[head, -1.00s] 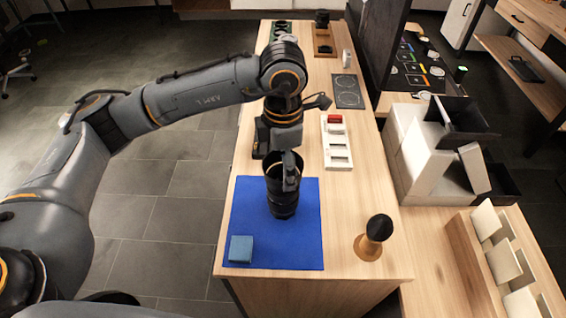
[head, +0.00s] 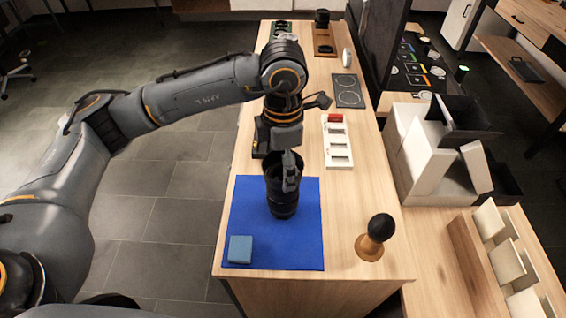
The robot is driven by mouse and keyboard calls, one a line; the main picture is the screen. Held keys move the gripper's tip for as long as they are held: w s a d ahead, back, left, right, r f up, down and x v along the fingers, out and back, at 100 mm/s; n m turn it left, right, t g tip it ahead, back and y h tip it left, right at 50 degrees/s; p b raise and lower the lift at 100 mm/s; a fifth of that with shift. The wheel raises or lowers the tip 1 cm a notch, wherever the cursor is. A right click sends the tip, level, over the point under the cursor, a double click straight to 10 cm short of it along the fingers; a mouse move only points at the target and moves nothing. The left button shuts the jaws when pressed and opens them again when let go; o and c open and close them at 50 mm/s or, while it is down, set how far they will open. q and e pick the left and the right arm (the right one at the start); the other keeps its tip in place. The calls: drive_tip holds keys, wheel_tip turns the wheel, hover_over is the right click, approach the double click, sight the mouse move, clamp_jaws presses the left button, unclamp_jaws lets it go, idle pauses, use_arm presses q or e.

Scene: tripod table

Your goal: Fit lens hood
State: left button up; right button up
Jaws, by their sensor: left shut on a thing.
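A black lens (head: 283,207) stands upright on the blue mat (head: 250,205). A wider black lens hood (head: 272,178) sits at the top of the lens, its open rim facing up. The hood and lens look in line and touching, but I cannot tell whether the hood is locked on. My left gripper (head: 290,183) comes down from above and is shut on the hood's rim at its right side. The gripper hides part of the rim. My right gripper is not in view.
A blue block (head: 240,249) lies at the mat's near left corner. A wooden-based brush-like tool (head: 375,238) stands right of the mat. A white tray (head: 337,145) with a red piece lies behind. White and black boxes (head: 430,165) stand at the right. Bare wood lies between the mat and the tool.

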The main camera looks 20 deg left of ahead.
use_arm(q)
drive_tip(key=shift+f+b, duration=0.3)
idle(0.9)
drive_tip(key=o, duration=1)
drive_tip(key=shift+r, duration=0.1)
wheel_tip(320, 180, up, 7)
drive_tip(key=p, duration=0.3)
idle(0.4)
